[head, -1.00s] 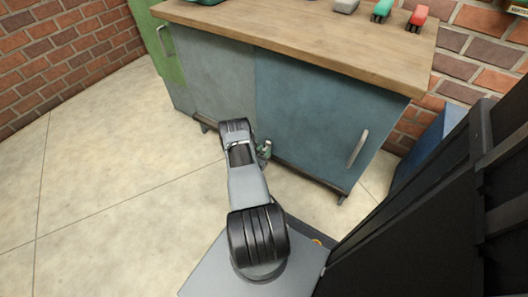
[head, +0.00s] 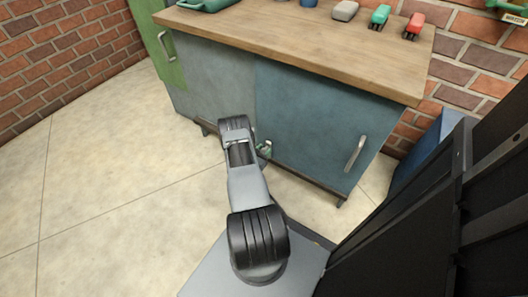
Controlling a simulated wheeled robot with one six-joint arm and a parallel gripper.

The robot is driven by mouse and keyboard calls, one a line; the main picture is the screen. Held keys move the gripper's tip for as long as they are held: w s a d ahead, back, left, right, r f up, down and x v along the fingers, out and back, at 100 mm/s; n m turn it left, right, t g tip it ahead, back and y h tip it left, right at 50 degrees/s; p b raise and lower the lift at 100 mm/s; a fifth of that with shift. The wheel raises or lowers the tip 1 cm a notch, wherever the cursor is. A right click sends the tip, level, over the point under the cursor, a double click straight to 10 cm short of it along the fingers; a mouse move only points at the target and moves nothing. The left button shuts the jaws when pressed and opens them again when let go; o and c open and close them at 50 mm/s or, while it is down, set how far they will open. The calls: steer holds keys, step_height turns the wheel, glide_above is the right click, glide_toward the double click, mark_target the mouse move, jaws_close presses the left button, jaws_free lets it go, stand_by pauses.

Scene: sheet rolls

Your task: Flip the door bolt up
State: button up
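My gripper (head: 264,149) shows only as a small grey-green part beyond the dark wrist of my arm, in front of the blue cabinet door. It is too small and partly hidden, so I cannot tell whether it is open or shut. I cannot make out a door bolt clearly. A tall black panelled structure (head: 495,190) stands close on the right, with a small metal fitting (head: 459,161) on its edge; I cannot tell what that fitting is. My gripper is well to the left of it.
A workbench with a wooden top (head: 300,35) and a blue door with a handle (head: 356,153) stands ahead. A green panel (head: 165,60) is at its left end. A blue object (head: 425,150) stands by the brick wall. The floor (head: 110,180) on the left is clear.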

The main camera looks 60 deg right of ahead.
steer(key=o, duration=0.3)
steer(key=shift+f, duration=0.1)
steer(key=a+p, duration=0.3)
steer(key=a, duration=1)
steer(key=shift+a, duration=0.4)
steer(key=shift+w, duration=0.1)
steer(key=w+a+r+m+g+y+p, duration=0.2)
steer(key=r+m+g+p, duration=0.3)
steer(key=r, duration=1.2)
steer(key=w+a+r+m+g+y+p, duration=0.1)
steer(key=w+r+m+g+y+p, duration=0.35)
steer(key=r, duration=1.15)
steer(key=s+a+r+m+t+y+p, duration=0.2)
steer(key=a+r+t+y+p, duration=0.2)
steer(key=r, duration=0.9)
steer(key=s+a+r+m+t+y+p, duration=0.3)
steer(key=a+r+p, duration=0.6)
steer(key=a+r, duration=0.4)
steer(key=s+a+r+m+t+y+p, duration=0.2)
steer(key=a+r+t+p, duration=0.4)
steer(key=a+r, duration=0.3)
step_height(320, 180, up, 4)
steer(key=m+y+p, duration=0.1)
steer(key=y, duration=0.1)
steer(key=shift+s+y+p, duration=0.3)
steer(key=shift+y+p, duration=0.05)
